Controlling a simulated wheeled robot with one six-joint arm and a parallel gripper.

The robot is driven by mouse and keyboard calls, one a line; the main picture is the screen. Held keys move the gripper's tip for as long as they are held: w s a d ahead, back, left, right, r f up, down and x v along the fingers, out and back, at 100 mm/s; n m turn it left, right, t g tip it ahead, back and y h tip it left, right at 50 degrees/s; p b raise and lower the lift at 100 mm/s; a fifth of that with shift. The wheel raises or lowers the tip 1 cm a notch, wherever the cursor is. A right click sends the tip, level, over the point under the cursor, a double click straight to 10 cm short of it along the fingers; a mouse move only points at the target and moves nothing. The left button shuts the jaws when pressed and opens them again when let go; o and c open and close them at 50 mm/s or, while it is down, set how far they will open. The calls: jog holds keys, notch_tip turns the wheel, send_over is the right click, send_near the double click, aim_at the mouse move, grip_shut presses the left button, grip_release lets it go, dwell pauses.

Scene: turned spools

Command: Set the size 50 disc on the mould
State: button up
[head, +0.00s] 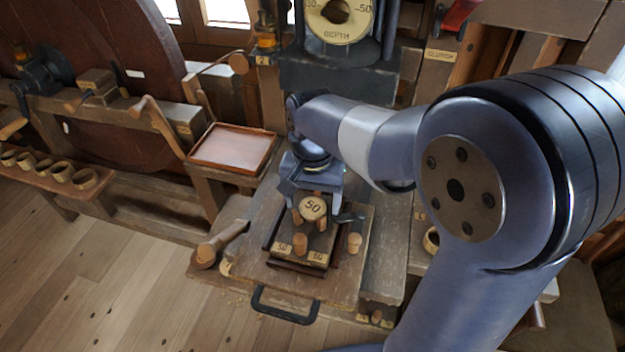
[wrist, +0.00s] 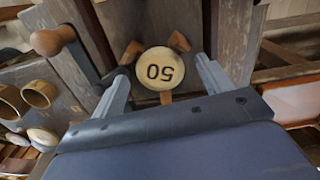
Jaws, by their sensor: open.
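The size 50 disc (head: 313,208) is pale wood with a dark rim and a black "50", face up below my gripper (head: 311,190). In the wrist view the disc (wrist: 160,69) lies between the two open fingers (wrist: 163,80), with a gap visible on each side. Several short wooden pegs or feet show around its edge; I cannot tell whether it rests on them. Below it is a dark-framed fixture (head: 298,268) with labels "50" and "60" on its near side, which may be the mould. The part under the disc is hidden.
A wooden handle (head: 220,245) lies at the left and a black bar handle (head: 285,308) is in front. A press with a "DEPTH" dial (head: 340,20) rises behind. A reddish tray (head: 232,147) is at the left.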

notch_tip(320, 180, up, 12)
dwell(0.4)
dwell(0.6)
send_near(312, 207)
jog(key=shift+d+f, duration=0.1)
jog(key=shift+f, duration=2.45)
